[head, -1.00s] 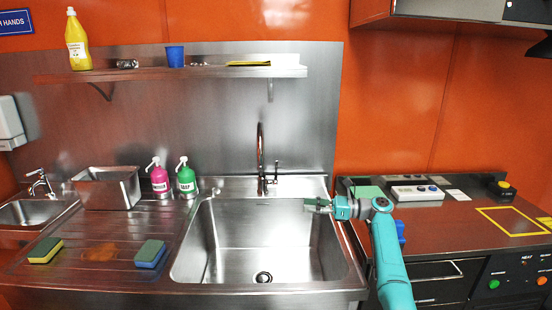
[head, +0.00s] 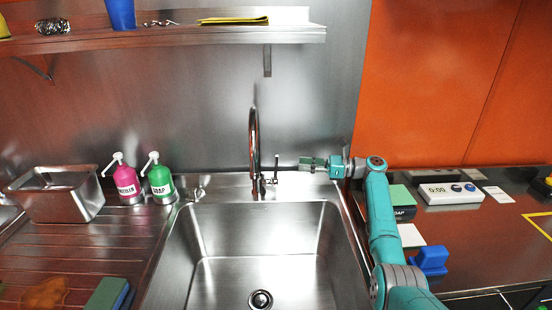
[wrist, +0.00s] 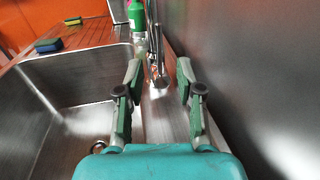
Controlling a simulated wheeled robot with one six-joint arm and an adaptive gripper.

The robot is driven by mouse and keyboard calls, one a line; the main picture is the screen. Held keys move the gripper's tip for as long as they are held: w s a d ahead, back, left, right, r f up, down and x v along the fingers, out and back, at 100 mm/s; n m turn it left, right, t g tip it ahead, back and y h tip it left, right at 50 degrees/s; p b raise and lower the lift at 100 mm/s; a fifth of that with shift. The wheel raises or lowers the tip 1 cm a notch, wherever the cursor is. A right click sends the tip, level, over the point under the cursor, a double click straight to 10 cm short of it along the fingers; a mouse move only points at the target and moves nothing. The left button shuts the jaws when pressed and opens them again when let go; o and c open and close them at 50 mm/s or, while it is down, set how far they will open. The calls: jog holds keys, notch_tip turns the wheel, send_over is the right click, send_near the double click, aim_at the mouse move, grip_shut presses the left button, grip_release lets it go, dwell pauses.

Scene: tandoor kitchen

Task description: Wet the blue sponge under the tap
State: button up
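The blue sponge (head: 106,294), with a green top, lies on the ribbed drainboard left of the sink, cut by the bottom edge of the head view. In the wrist view the blue sponge (wrist: 48,45) is far off at upper left. The tap (head: 254,145) stands upright behind the sink basin, with a small lever on its right. My gripper (head: 302,162) is just right of that lever, apart from the sponge. In the wrist view my gripper (wrist: 159,68) is open, with the tap and lever (wrist: 157,75) showing between its fingers. No water is seen running.
The empty sink (head: 258,250) lies below my gripper. Pink (head: 126,185) and green (head: 160,182) pump bottles and a steel bin (head: 60,198) stand left of the tap. A shelf (head: 180,38) hangs above. The right counter holds a timer box (head: 450,193) and a blue object (head: 429,259).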

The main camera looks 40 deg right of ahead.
send_over(276, 178)
jog(key=shift+w+d, duration=0.15)
jog(key=shift+d, duration=0.1)
grip_shut()
dwell(0.3)
